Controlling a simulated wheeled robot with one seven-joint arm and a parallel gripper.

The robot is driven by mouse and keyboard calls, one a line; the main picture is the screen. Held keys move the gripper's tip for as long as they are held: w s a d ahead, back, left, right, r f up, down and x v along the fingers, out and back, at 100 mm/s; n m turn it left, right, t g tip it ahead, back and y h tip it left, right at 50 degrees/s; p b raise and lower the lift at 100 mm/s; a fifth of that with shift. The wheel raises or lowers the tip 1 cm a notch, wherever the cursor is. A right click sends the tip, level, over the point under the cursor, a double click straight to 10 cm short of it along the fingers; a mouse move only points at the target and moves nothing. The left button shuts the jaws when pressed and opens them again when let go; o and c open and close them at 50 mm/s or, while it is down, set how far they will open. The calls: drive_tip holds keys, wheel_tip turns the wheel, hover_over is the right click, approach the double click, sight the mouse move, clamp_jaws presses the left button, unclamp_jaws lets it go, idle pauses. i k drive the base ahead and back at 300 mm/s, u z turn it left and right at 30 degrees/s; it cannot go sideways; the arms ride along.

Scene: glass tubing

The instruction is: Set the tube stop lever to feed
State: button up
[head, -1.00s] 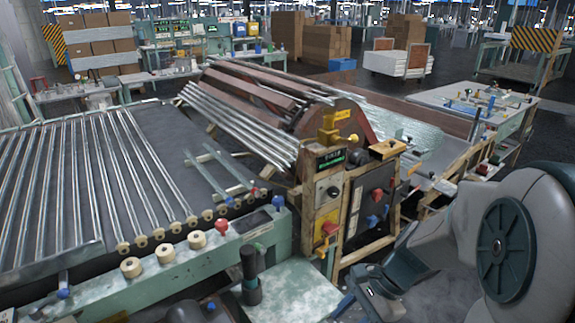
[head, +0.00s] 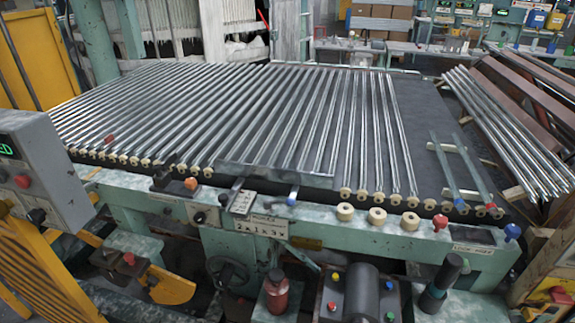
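A green machine bed (head: 410,240) carries a row of glass tubes (head: 300,115) in the head view. A pale plate (head: 242,202) and a lettered plate (head: 264,227) are near the middle of the rail. I cannot tell which is the tube stop lever, and its setting is not readable. My gripper is not in view.
A grey control box (head: 45,170) with a green display stands on the left by yellow framing. A red bottle (head: 277,294) and a dark cylinder (head: 360,292) stand in front of the bed. A rack of glass tubes (head: 510,130) is at the right.

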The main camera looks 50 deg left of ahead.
sight(167, 211)
drive_tip(key=u, duration=4.25)
drive_tip(key=i, duration=0.7)
drive_tip(key=z, duration=2.3)
